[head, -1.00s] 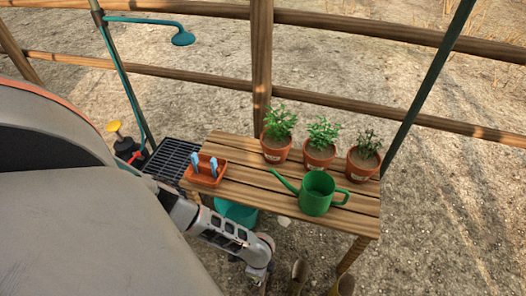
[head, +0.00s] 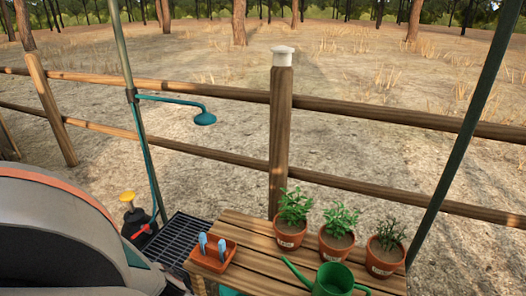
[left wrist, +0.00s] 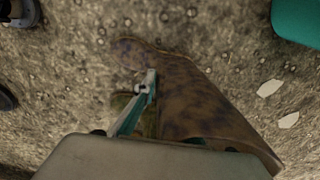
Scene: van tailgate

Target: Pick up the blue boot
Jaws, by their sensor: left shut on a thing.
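In the left wrist view a boot (left wrist: 200,100) lies across the middle, its surface mottled brown with dark bluish-purple patches; no plainly blue boot is in view. My left gripper (left wrist: 147,88) is shut on it, one slim finger showing against its side. The other finger is hidden or unclear. Part of the boot is hidden behind the gripper's housing. An olive patch beside the finger may be part of the boot or a second one; I cannot tell. The head view shows neither the boot nor my grippers.
A wooden table (head: 262,262) carries an orange tray (head: 228,262) with blue-handled tools, a green watering can (head: 333,281) and three potted plants. A black grate (head: 176,240) lies to its left. A fence (head: 281,140) runs behind. A teal container (left wrist: 298,22) is near the boot.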

